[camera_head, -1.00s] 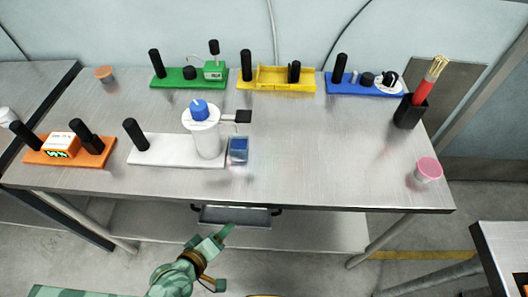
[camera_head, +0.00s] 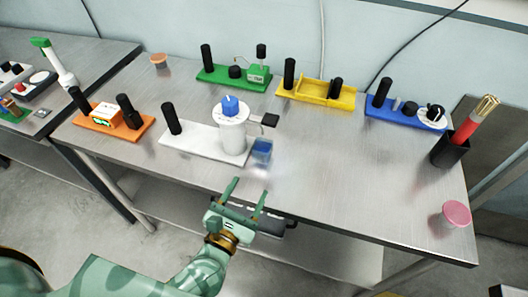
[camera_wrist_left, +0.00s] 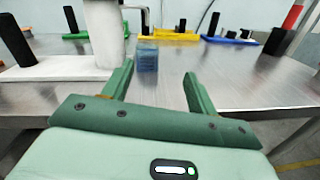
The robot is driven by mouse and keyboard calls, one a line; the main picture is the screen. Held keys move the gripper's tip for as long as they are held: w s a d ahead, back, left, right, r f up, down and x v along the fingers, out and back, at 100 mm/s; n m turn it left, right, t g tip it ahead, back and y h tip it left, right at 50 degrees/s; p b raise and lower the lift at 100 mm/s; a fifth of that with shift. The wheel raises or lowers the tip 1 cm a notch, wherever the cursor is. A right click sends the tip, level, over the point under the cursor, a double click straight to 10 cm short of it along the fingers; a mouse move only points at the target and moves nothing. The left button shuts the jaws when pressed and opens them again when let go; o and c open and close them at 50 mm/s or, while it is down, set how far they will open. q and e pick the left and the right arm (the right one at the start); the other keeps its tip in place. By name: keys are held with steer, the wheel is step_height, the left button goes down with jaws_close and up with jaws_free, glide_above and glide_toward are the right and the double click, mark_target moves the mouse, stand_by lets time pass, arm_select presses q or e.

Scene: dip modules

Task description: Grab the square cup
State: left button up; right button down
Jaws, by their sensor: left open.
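The square cup (camera_head: 261,151) is a small clear cup with blue inside. It stands on the metal table at the right end of the white module (camera_head: 190,142), beside the white dispenser with the blue knob (camera_head: 231,125). It also shows in the left wrist view (camera_wrist_left: 147,57), beyond and between the fingertips. My left gripper (camera_head: 246,190) is open and empty, at the table's front edge, short of the cup and apart from it. My right gripper is in neither view.
Orange (camera_head: 104,122), green (camera_head: 222,75), yellow (camera_head: 318,93) and blue (camera_head: 398,112) modules stand around the table. A black holder with brushes (camera_head: 450,150) and a pink-lidded jar (camera_head: 455,214) are at the right. The table right of the cup is clear.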

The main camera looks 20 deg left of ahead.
arm_select(q)
steer(key=n+y, duration=0.1)
steer(key=n, duration=0.2)
glide_toward(263, 145)
steer(key=shift+y, duration=0.3)
steer(key=w+r, duration=0.1)
steer(key=w+d+r, duration=0.1)
steer(key=r, duration=0.1)
steer(key=shift+d, duration=0.2)
steer(key=w, duration=0.5)
steer(key=shift+w+f, duration=0.15)
steer(key=shift+w, duration=0.25)
steer(key=c, duration=0.7)
